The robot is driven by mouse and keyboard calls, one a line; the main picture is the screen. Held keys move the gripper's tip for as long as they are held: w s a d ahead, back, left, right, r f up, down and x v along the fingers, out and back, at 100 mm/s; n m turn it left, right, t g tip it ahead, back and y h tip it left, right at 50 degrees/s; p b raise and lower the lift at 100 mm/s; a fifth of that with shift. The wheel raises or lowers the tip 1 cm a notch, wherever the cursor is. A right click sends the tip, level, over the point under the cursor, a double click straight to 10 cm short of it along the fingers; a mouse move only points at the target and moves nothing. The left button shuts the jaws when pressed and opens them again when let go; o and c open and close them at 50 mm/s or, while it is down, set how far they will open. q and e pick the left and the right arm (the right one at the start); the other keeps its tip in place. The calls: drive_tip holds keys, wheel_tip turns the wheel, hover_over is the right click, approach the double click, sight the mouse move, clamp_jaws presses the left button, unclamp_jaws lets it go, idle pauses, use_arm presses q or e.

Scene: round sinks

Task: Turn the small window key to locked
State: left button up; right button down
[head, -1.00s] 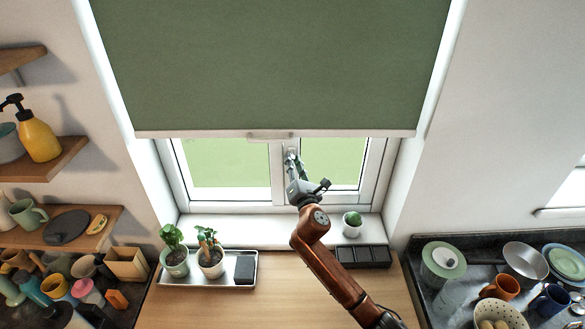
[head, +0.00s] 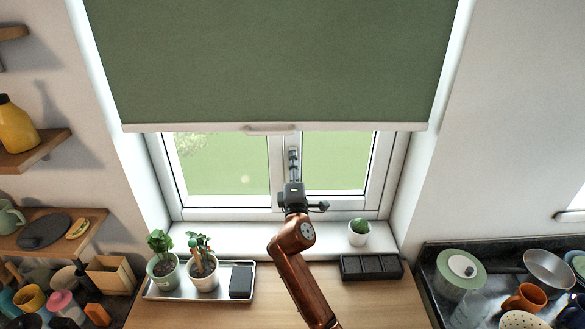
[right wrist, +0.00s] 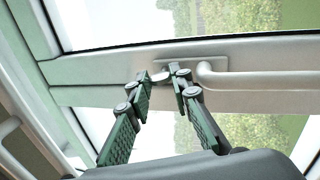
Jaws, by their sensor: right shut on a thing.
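The window (head: 283,214) is closed below a half-lowered green blind. In the right wrist view, the small window key (right wrist: 161,77) is a rounded metal piece on a plate on the window frame, beside a curved white handle (right wrist: 250,78). My right gripper (right wrist: 162,78) has its two fingertips on either side of the key, shut on it. In the head view my right gripper (head: 294,154) reaches up to the window's middle post and hides the key there. The key's exact angle is hard to tell. My left gripper is not in view.
A tray (head: 198,294) with two potted plants and a dark block stands below the window at left. A small cactus pot (head: 358,233) sits on the sill, above a dark sectioned box (head: 371,267). The blind's bottom bar (head: 220,128) hangs above my gripper.

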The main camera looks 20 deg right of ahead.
drive_tip(key=shift+a+f+m+h+b, duration=0.15)
drive_tip(key=shift+m+h+b, duration=0.3)
drive_tip(key=shift+m, duration=0.35)
drive_tip(key=c, duration=1.7)
unclamp_jaws()
drive_tip(key=shift+c, duration=0.2)
drive_tip(key=v, duration=0.8)
drive_tip(key=shift+r, duration=0.25)
